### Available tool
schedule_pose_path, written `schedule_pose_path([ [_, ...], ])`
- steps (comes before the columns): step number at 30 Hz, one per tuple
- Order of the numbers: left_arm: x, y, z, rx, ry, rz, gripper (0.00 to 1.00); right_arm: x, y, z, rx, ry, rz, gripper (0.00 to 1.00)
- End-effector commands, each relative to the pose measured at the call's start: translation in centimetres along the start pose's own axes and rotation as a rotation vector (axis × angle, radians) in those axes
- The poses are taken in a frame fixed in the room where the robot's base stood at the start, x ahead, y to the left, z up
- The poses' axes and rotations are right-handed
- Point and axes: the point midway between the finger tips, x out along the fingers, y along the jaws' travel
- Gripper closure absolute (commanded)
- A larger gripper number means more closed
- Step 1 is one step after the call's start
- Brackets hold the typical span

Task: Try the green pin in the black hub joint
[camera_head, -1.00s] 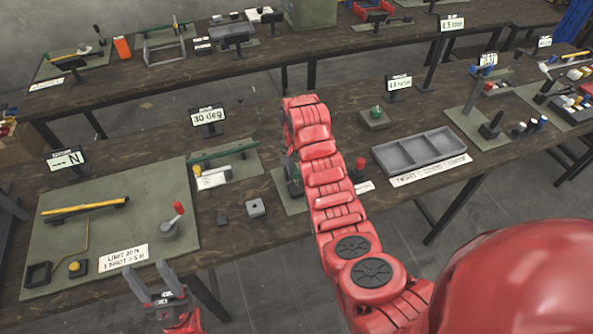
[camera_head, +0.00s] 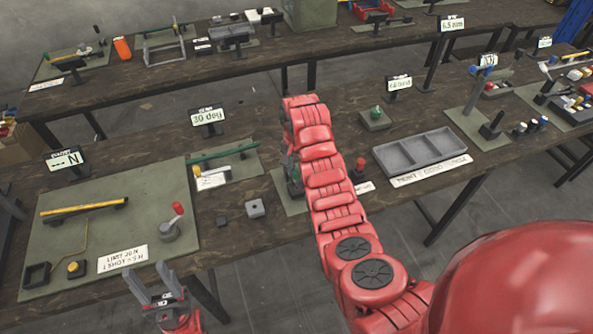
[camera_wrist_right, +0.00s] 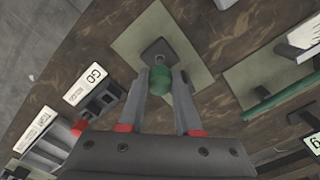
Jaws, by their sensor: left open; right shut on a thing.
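The green pin (camera_wrist_right: 160,80) is between the fingertips of my right gripper (camera_wrist_right: 159,82) in the right wrist view. The gripper is shut on it. The black hub joint (camera_wrist_right: 158,48) is a dark block on a green mat, directly beyond the pin. The pin's far end meets the hub in the picture; I cannot tell how deep it sits. In the head view my right arm largely hides this spot, and the right gripper (camera_head: 292,172) shows only in part. My left gripper (camera_head: 158,284) is open and empty at the table's front edge.
A grey divided tray (camera_head: 420,150) lies right of my right arm. A small grey block (camera_head: 255,208) and a green mat (camera_head: 115,225) with a red-handled lever lie to the left. A red-topped part (camera_head: 360,168) stands close to the right arm.

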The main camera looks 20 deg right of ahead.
Motion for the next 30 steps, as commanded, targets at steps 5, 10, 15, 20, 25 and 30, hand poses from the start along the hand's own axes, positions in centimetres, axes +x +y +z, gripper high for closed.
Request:
schedule_pose_path([
  [5, -0.1, 0.0, 0.0, 0.000, 0.000, 0.000, 0.50, 0.2, 0.0, 0.0, 0.000, 0.000, 0.000, 1.00],
  [10, -0.3, 0.0, 0.1, 0.000, 0.000, 0.000, 0.50, 0.5, 0.0, 0.0, 0.000, 0.000, 0.000, 1.00],
  [15, -0.4, 0.0, 0.1, 0.000, 0.000, 0.000, 0.50, 0.9, 0.0, 0.0, 0.000, -0.001, 0.001, 1.00],
  [20, -0.6, 0.0, 0.1, 0.000, 0.000, 0.000, 0.50, 1.2, 0.0, 0.0, 0.000, -0.001, 0.001, 1.00],
  [25, -0.8, 0.0, 0.1, 0.000, 0.000, 0.000, 0.50, 1.5, 0.0, 0.0, 0.000, -0.001, 0.000, 1.00],
  [30, -0.9, 0.0, 0.1, 0.000, 0.000, 0.000, 0.50, 1.9, 0.0, 0.0, 0.000, 0.000, 0.000, 1.00],
])
